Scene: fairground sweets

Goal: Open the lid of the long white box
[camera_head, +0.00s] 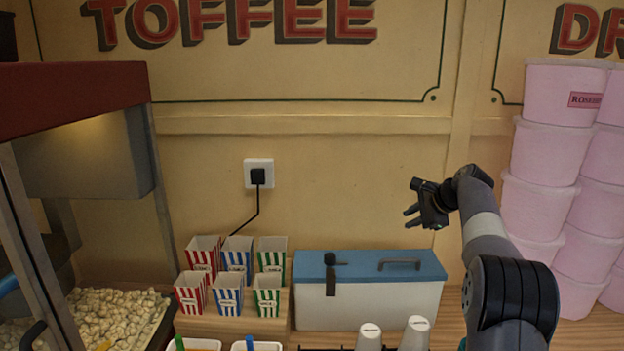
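The long white box (352,309) stands on the wooden counter against the wall, right of the striped cartons. Its blue lid (365,262) lies shut on top. A dark bar handle (399,264) sits on the right part of the lid. A black piece (331,273), perhaps a latch or scoop, lies on the lid's left part and hangs down over the front. My gripper (412,203) is in the air above and right of the lid, apart from it, pointing left. Its fingers are spread and nothing shows between them.
Striped paper cartons (228,293) stand on a wooden step left of the box. White cups (415,333) stand in front of it. Stacked pink tubs (540,205) rise at the right. A popcorn cabinet (75,85) fills the left. A plugged-in socket (258,173) is on the wall.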

